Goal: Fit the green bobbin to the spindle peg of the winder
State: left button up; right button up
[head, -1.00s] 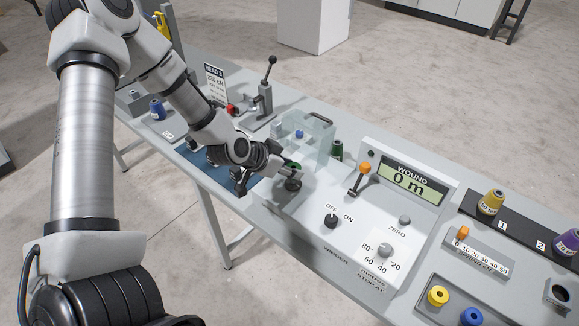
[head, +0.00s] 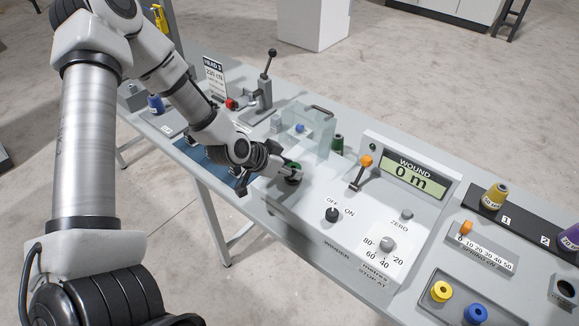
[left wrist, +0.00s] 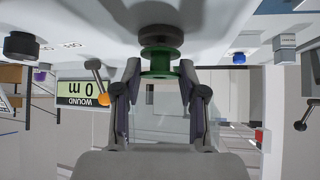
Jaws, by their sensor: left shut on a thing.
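The green bobbin (left wrist: 160,64) is between the fingertips of my left gripper (left wrist: 160,78) in the left wrist view, where the scene appears upside down. In the head view the bobbin (head: 294,166) shows in part at the end of my left gripper (head: 272,176), which is shut on it. A dark round spindle base (head: 293,180) of the winder (head: 320,190) is directly below the bobbin. In the wrist view this base (left wrist: 160,36) lines up with the bobbin and looks very close or touching. The peg itself is hidden. My right gripper is not in view.
A clear guard (head: 315,130) with a dark handle stands just behind the spindle. An orange-tipped lever (head: 364,166) and the display (head: 414,180) reading 0 m are to the right. Yellow (head: 441,291) and blue (head: 477,315) bobbins lie in a front tray.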

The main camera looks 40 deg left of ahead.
pick_arm(q)
jog(key=shift+f+b, duration=0.3)
jog(key=shift+f, duration=0.15)
jog(key=o, duration=0.8)
jog(key=shift+o, duration=0.2)
jog(key=shift+r, duration=0.15)
notch_tip(320, 180, up, 10)
jog(key=shift+f, duration=0.1)
